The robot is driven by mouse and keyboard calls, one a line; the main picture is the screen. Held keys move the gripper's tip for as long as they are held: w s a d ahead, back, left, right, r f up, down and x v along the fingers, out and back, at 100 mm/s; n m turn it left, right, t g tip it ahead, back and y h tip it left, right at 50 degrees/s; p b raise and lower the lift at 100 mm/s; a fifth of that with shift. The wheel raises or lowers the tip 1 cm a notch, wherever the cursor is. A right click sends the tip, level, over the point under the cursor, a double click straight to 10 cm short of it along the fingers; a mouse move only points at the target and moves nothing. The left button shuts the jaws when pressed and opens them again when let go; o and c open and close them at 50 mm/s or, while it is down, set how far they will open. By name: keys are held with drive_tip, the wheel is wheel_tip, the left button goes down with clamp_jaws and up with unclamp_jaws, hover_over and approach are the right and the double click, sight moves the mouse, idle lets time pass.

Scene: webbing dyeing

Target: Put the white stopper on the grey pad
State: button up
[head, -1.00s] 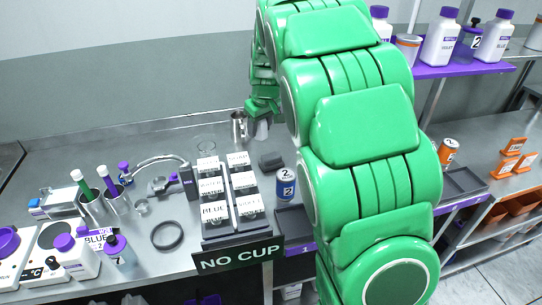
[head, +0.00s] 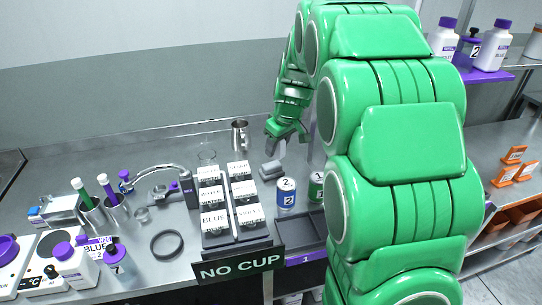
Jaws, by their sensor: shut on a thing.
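My gripper (head: 279,148) is above the bench at the back, pointing down, at the end of my green arm. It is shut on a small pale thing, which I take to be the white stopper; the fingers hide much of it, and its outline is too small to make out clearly. The grey pad (head: 270,172) lies on the bench just below and slightly left of the gripper, behind the blue-and-white can. The gripper looks close to the pad, but I cannot tell whether the held thing touches it.
A labelled rack (head: 228,247) with several white-labelled blocks stands left of the pad. A blue-labelled can (head: 286,194) and a green-labelled can (head: 316,187) stand in front of it. A metal jug (head: 240,136) and a glass beaker (head: 207,158) are behind. My arm hides the bench to the right.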

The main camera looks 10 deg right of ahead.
drive_tip(key=shift+w+d+f, duration=0.15)
drive_tip(key=shift+w+f, duration=1.2)
drive_tip(key=shift+w, duration=0.35)
drive_tip(key=shift+w+d+f, duration=0.1)
drive_tip(key=shift+w+f, duration=1.3)
drive_tip(key=shift+w, duration=0.25)
drive_tip(key=shift+w+d+f, duration=0.15)
drive_tip(key=shift+w+f, duration=1.2)
drive_tip(key=shift+w, duration=0.35)
drive_tip(key=shift+f, duration=1.6)
drive_tip(key=shift+f, duration=0.15)
drive_tip(key=o, duration=1.1)
drive_tip(key=shift+c, duration=0.2)
